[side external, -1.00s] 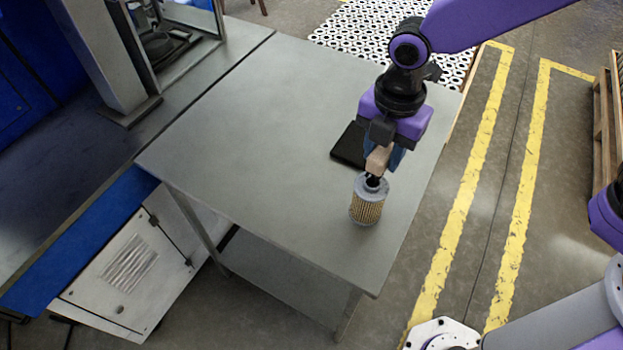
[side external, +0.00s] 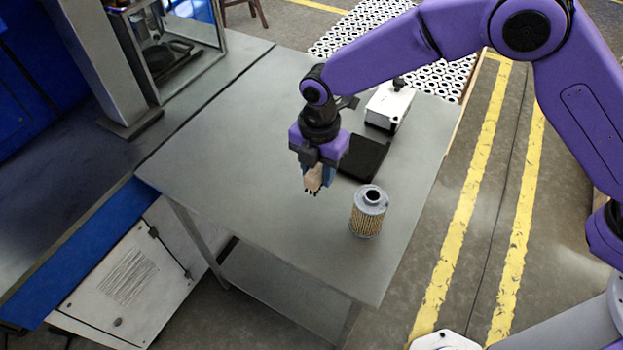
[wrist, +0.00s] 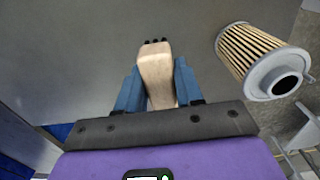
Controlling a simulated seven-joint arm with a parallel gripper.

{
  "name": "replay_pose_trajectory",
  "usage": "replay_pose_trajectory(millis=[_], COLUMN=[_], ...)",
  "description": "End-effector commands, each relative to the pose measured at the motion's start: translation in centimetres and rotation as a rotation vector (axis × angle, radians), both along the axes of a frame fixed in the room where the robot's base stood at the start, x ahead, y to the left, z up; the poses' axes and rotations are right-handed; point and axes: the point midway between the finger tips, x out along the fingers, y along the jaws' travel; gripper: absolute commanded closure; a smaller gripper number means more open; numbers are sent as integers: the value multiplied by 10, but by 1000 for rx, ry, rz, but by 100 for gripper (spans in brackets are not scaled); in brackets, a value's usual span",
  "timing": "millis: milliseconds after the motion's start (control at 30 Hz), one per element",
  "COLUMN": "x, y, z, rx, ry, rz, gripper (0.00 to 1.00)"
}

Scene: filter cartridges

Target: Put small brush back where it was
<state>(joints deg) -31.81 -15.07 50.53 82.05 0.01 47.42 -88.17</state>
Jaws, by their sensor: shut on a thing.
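A small brush (side external: 313,179) with a pale wooden handle and dark bristle tufts is held in my gripper (side external: 314,172), bristles pointing down. In the wrist view the brush (wrist: 156,75) sits between the two blue fingers of my gripper (wrist: 158,88), which are shut on its handle. The brush is above the grey table (side external: 215,175), left of the filter cartridge (side external: 368,212). The cartridge stands upright on the table, apart from the brush; it also shows at the right in the wrist view (wrist: 255,52).
A black flat pad (side external: 364,158) lies on the table behind the cartridge. A white box (side external: 389,106) with a dark knob stands at the back right. The table's left and front areas are clear. A machine stands at the far left.

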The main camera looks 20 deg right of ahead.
Motion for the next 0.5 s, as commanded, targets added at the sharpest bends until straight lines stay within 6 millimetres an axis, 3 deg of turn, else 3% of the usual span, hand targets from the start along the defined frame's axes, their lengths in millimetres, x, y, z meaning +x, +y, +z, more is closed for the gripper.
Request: replay_pose_trajectory(millis=[333, 500], x=[11, 11], y=[10, 10], z=[-17, -41], rx=[1, -2], ry=[-1, 2], rz=[0, 0], gripper=[93, 93])
